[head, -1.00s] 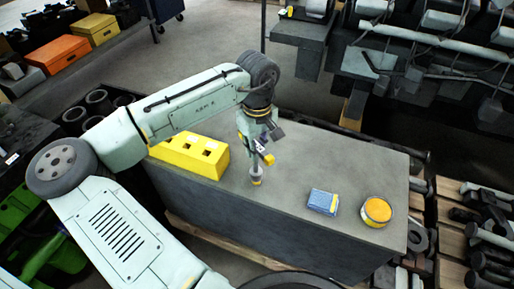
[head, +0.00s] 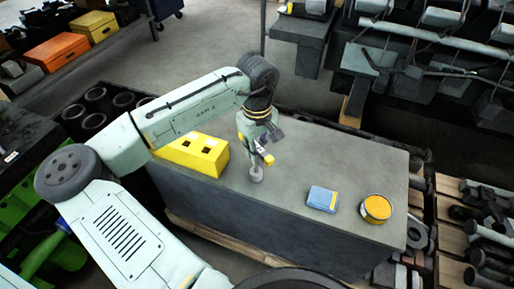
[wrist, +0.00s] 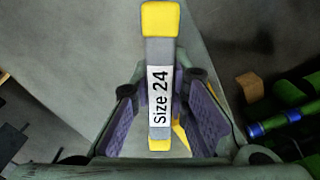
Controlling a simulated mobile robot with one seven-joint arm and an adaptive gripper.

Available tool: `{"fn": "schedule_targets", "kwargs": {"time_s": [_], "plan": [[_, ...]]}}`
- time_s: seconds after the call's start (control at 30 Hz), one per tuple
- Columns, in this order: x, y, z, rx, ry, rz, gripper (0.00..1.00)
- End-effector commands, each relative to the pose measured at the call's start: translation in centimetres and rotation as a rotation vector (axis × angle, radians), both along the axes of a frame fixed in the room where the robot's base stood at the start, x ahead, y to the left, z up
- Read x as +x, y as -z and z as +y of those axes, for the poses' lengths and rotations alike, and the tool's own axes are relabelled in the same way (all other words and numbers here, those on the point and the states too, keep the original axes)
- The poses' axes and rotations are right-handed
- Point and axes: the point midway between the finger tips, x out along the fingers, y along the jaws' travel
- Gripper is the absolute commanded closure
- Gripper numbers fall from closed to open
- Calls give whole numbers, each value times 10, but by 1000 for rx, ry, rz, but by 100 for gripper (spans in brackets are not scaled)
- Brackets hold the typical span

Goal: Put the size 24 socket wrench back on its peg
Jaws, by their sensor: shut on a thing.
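The size 24 socket wrench (wrist: 158,95) is in my gripper (wrist: 160,108), and its label "Size 24" faces the wrist camera. It has a grey bar with yellow ends. In the head view the wrench (head: 267,160) sits below my gripper (head: 259,143), over the bench top. A grey round-ended part (head: 256,174) shows below it. I cannot tell whether that part belongs to the wrench or touches the bench. My gripper's purple-padded fingers stand on both sides of the bar. I cannot make out a peg.
The grey bench (head: 290,215) carries a yellow block (head: 190,153) with dark holes left of my gripper. A blue cloth-like piece (head: 322,199) and a yellow-topped tin (head: 377,208) lie to the right. The bench between them and my gripper is clear.

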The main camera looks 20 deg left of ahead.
Motion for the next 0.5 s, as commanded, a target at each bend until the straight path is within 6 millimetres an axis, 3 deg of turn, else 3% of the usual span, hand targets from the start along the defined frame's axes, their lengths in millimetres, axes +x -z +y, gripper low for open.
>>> {"fn": "schedule_targets", "kwargs": {"time_s": [0.27, 0.3, 0.5], "plan": [[0, 11, 0, 0, 0, 0, 100], [0, 11, 0, 0, 0, 0, 84], [0, 10, 0, 0, 0, 0, 70]]}}
